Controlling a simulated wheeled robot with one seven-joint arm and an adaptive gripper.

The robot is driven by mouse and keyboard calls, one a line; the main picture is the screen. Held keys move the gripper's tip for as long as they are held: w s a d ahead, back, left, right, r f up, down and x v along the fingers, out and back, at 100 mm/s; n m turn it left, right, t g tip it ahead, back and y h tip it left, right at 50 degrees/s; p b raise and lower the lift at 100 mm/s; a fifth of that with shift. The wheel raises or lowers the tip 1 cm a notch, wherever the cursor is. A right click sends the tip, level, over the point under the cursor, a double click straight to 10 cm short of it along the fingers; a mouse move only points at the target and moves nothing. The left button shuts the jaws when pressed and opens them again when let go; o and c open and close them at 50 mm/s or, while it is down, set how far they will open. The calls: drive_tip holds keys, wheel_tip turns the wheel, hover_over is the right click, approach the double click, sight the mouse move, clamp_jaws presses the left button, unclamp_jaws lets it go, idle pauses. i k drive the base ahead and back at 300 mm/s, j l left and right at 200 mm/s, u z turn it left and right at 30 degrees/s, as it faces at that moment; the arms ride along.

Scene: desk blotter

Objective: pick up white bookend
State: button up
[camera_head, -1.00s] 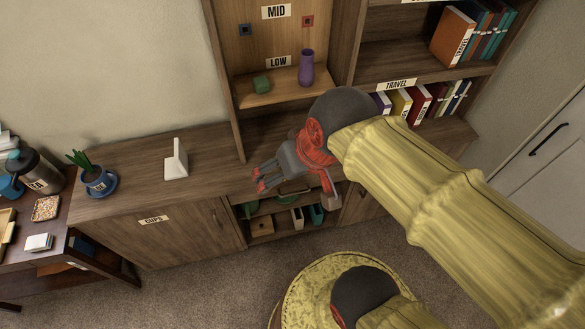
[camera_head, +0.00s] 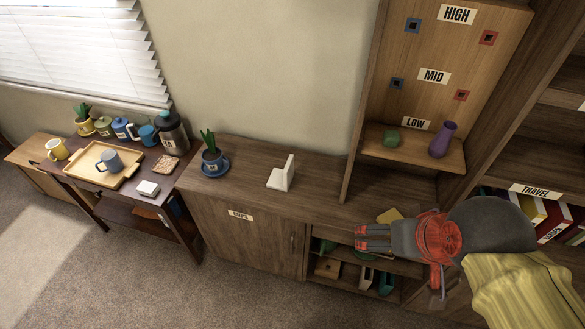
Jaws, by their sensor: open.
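The white bookend (camera_head: 281,176) stands upright on top of the wooden cabinet (camera_head: 243,212), with a flat base and a raised back plate. My gripper (camera_head: 358,238) is to the right of the bookend and apart from it, in front of the cabinet's open shelf section. Its fingers point left in the picture. It is open and holds nothing. The bookend is fully in view.
A potted plant on a blue saucer (camera_head: 204,168) stands left of the bookend. A tall shelf panel (camera_head: 365,110) rises to its right. A dark side table with a tray (camera_head: 127,175) and mugs is at the left. The cabinet top around the bookend is clear.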

sight(280, 179)
drive_tip(key=i+j+z, duration=0.1)
drive_tip(key=j+z, duration=0.2)
drive_tip(key=j, duration=0.45)
drive_tip(key=j+z, duration=0.25)
drive_tip(key=j, duration=0.5)
drive_tip(key=j+z, duration=0.3)
drive_tip(key=j, duration=0.5)
drive_tip(key=k+j+z, duration=0.25)
drive_tip(key=j, duration=0.5)
drive_tip(key=i, duration=0.1)
